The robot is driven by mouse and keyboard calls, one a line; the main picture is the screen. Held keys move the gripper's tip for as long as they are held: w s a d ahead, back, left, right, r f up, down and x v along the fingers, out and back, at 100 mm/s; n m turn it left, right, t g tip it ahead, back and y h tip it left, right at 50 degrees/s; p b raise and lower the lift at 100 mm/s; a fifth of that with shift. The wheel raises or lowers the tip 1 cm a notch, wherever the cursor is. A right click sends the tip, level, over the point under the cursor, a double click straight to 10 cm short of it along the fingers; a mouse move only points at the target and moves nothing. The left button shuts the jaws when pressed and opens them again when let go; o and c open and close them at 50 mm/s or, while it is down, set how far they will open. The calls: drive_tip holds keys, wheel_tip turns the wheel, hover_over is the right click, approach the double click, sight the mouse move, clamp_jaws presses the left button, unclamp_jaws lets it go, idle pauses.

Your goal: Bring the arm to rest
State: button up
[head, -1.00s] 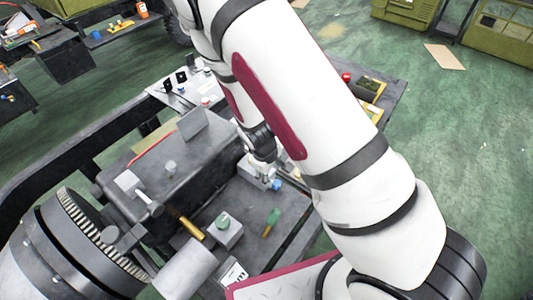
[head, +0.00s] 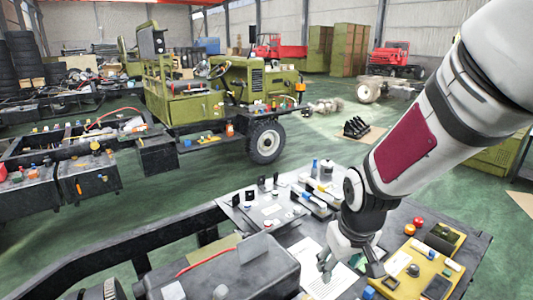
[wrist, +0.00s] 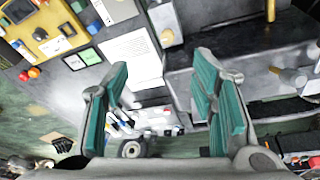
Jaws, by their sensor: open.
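My gripper (head: 349,266) hangs at the end of my white arm, pointing down above the dark bench in the head view. In the wrist view my gripper (wrist: 166,92) shows two green-padded fingers spread wide apart. Nothing is between the fingers. The white printed sheet (head: 322,268) lies on the bench just beyond and beside the fingers, and it also shows in the wrist view (wrist: 130,58). The gripper appears apart from the bench top.
A yellow tray (head: 430,262) with small items lies right of the gripper. A dark grey box (head: 245,272) stands to its left. Small parts and blocks stand behind. A green vehicle (head: 215,95) and green floor lie beyond the bench.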

drive_tip(key=s+d+r+m+t, duration=0.2)
drive_tip(key=s+d+r+m, duration=0.1)
drive_tip(key=s+r, duration=1.2)
drive_tip(key=shift+s+d+r+t+b, duration=0.15)
drive_tip(key=shift+s+r+t+b, duration=0.25)
drive_tip(key=shift+r, duration=0.3)
drive_tip(key=shift+w, duration=0.1)
drive_tip(key=shift+d, duration=0.2)
drive_tip(key=shift+w+d, duration=0.1)
idle(1.1)
